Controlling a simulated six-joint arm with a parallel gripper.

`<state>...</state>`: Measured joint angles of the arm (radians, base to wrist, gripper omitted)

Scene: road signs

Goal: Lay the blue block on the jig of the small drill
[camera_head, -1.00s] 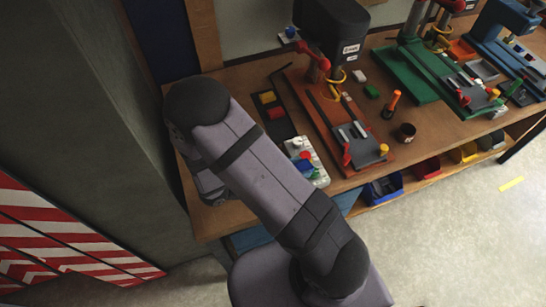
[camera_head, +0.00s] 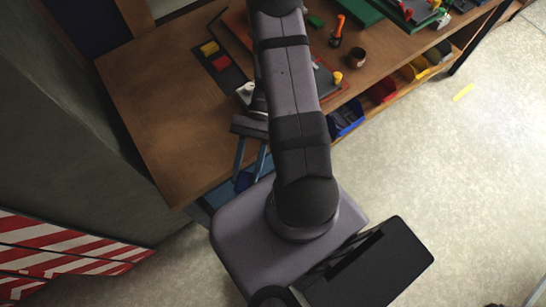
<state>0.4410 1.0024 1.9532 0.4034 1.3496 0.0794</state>
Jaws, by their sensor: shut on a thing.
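My gripper (camera_head: 247,174) points down at the front edge of the bench, left of my arm. Its fingers are closed around a blue block (camera_head: 243,183), which shows dark and small at their tips. A drill with a reddish-brown base (camera_head: 340,88) stands behind my arm, which hides most of it. A bit of its grey jig plate (camera_head: 325,80) and a yellow knob (camera_head: 337,77) show right of the arm. The held block is apart from the jig, to its lower left.
A dark tray (camera_head: 232,76) holds a yellow block (camera_head: 209,47) and a red block (camera_head: 221,62). An orange-handled tool (camera_head: 338,28), a dark cup (camera_head: 357,57) and a green block (camera_head: 315,20) lie right of my arm. Bins hang below the bench edge. The bench's left part is clear.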

